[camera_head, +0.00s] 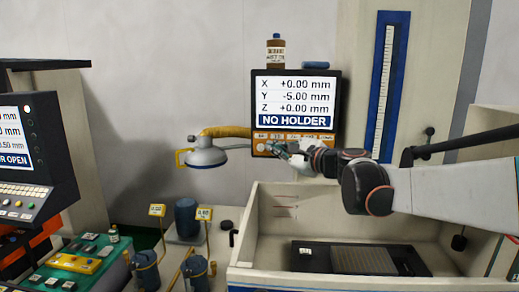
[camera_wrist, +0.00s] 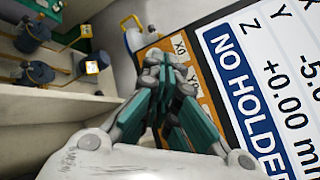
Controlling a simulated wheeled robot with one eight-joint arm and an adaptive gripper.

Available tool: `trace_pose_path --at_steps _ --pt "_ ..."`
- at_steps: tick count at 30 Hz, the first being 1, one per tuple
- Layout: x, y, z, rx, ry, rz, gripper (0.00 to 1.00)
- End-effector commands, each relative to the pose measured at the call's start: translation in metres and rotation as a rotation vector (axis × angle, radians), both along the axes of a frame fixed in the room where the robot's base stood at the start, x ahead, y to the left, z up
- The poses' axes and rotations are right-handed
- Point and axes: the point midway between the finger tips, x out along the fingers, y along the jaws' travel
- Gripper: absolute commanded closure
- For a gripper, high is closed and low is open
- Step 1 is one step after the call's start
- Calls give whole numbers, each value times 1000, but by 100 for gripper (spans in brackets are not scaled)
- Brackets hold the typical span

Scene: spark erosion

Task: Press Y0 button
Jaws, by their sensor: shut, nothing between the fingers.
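The readout panel (camera_head: 296,100) shows X +0.00, Y -5.00, Z +0.00 and NO HOLDER. A strip of small labelled buttons runs along its lower orange edge. In the wrist view the X0 label (camera_wrist: 180,46) is clear, and the Y0 label (camera_wrist: 195,80) is partly covered by my fingers. My gripper (camera_head: 281,147) is shut and empty, at the panel's lower edge just below the button strip. In the wrist view its teal fingers (camera_wrist: 172,78) lie over the strip near Y0. I cannot tell whether the fingertips touch a button.
A lamp (camera_head: 205,152) on a yellow arm is left of the panel. A brown bottle (camera_head: 276,50) stands on top of it. Below is an open tank (camera_head: 262,206) with a dark fixture (camera_head: 360,260). Another control console (camera_head: 25,165) stands at far left.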

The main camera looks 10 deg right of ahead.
Motion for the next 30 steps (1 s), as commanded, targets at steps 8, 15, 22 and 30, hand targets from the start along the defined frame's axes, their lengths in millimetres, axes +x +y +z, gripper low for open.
trace_pose_path --at_steps 8,15,22,30 --pt "7 -3 0 0 0 0 100" --pt "8 -3 0 0 1 -1 100" --pt "3 -1 0 0 0 -1 100" --pt "0 0 0 0 0 0 100"
